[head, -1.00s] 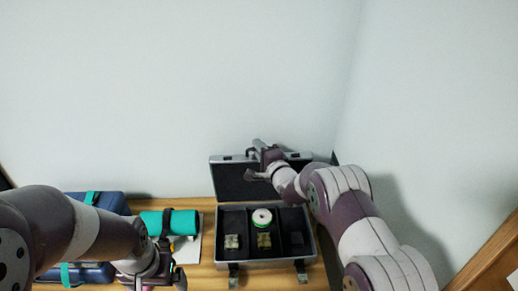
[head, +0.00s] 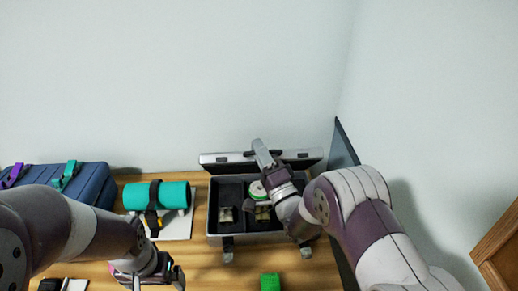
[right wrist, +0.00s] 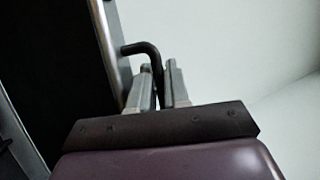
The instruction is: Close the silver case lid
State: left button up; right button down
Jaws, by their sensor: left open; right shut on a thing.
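The silver case (head: 213,226) stands on the wooden table, with dark compartments holding a round green-and-white item (head: 257,190) and small pale blocks. Its lid (head: 222,159) is raised at the back, its top edge turned toward the head camera. My right gripper (head: 260,147) is at the middle of that edge. In the right wrist view, its fingers (right wrist: 158,92) are shut on the lid's black handle (right wrist: 143,47), beside the lid rim (right wrist: 106,38). My right arm hides the case's right part. My left gripper (head: 160,284) is open and empty at the lower left, apart from the case.
A teal roll (head: 173,196) with a black strap lies on a white sheet left of the case. A blue bag (head: 92,183) is further left. A green block (head: 270,282) lies in front of the case. A dark upright panel (head: 343,148) stands at the right.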

pick_arm(q)
jog(key=shift+f+b, duration=0.45)
jog(key=shift+f, duration=0.4)
pick_arm(e)
jog(key=shift+s+f, duration=0.8)
jog(key=shift+s, duration=0.2)
jog(key=c, duration=1.5)
grip_release()
jog(key=shift+o, duration=0.2)
jog(key=shift+a, duration=0.1)
pick_arm(q)
jog(key=shift+a, duration=0.1)
jog(key=shift+f+b, duration=1.55)
pick_arm(e)
jog(key=v, duration=1.2)
jog(key=shift+s, duration=0.3)
